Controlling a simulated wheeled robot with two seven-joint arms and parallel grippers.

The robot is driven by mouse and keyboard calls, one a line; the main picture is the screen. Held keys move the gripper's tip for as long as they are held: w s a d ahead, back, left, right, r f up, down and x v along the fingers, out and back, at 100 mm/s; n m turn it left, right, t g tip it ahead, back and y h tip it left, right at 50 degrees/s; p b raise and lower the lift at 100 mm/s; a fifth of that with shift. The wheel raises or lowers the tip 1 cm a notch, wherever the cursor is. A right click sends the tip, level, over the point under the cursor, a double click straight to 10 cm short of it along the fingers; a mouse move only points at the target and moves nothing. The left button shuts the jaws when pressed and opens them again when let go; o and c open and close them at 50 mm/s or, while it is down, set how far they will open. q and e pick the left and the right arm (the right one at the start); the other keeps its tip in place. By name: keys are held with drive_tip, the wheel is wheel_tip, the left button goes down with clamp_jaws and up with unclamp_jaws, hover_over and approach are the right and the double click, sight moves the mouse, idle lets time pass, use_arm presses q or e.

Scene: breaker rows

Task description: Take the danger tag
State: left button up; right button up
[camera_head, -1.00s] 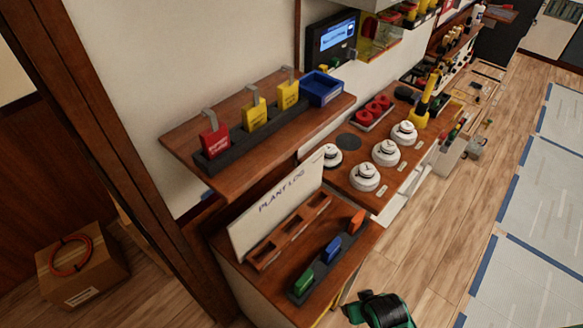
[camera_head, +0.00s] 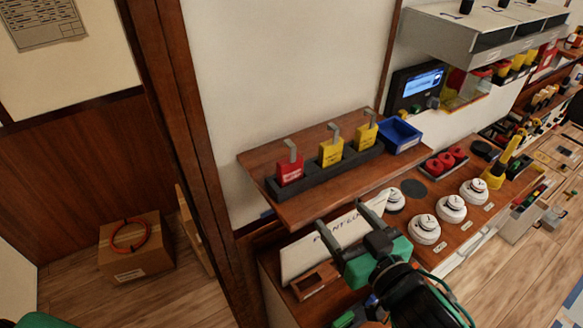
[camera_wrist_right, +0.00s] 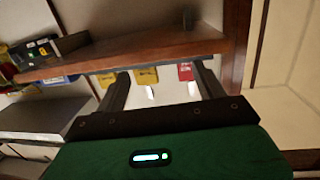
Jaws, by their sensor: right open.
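The red tag (camera_head: 289,171), which I take as the danger tag, stands at the left end of a dark rack (camera_head: 325,173) on the wooden shelf; its lettering is too small to read. It has a grey hook on top. Two yellow tags (camera_head: 331,152) (camera_head: 367,137) stand to its right. My right gripper (camera_head: 350,220) is open and empty, below and right of the red tag, in front of the shelf edge. In the right wrist view the red tag (camera_wrist_right: 186,72) shows near one fingertip of the open gripper (camera_wrist_right: 161,72). My left gripper is out of view.
A blue bin (camera_head: 400,136) sits at the shelf's right end. Below, the white plant log board (camera_head: 305,252) is partly covered by my right gripper. White round knobs (camera_head: 451,208) stand on the panel at right. A wooden post (camera_head: 185,130) rises left of the shelf.

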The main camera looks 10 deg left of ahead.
sight(293, 173)
wheel_tip(293, 173, up, 4)
drive_tip(key=s+a+n+y, duration=0.1)
drive_tip(key=s+a+y, duration=0.1)
drive_tip(key=s, duration=0.1)
drive_tip(key=b+x, duration=0.2)
drive_tip(key=x, duration=0.6)
drive_tip(key=shift+b, duration=0.3)
drive_tip(key=shift+w+a+f, duration=0.1)
drive_tip(key=shift+w+a, duration=0.1)
drive_tip(key=shift+a, duration=0.05)
drive_tip(key=shift+w+a+r+p, duration=0.2)
drive_tip(key=shift+w+a+p, duration=0.15)
drive_tip(key=shift+p, duration=0.2)
drive_tip(key=p+x, duration=0.2)
drive_tip(key=x, duration=0.1)
drive_tip(key=shift+s+a+r, duration=0.1)
drive_tip(key=shift+s+a, duration=0.05)
drive_tip(key=shift+w+a+f, duration=0.2)
drive_tip(key=shift+w+a, duration=0.25)
drive_tip(key=shift+c, duration=0.4)
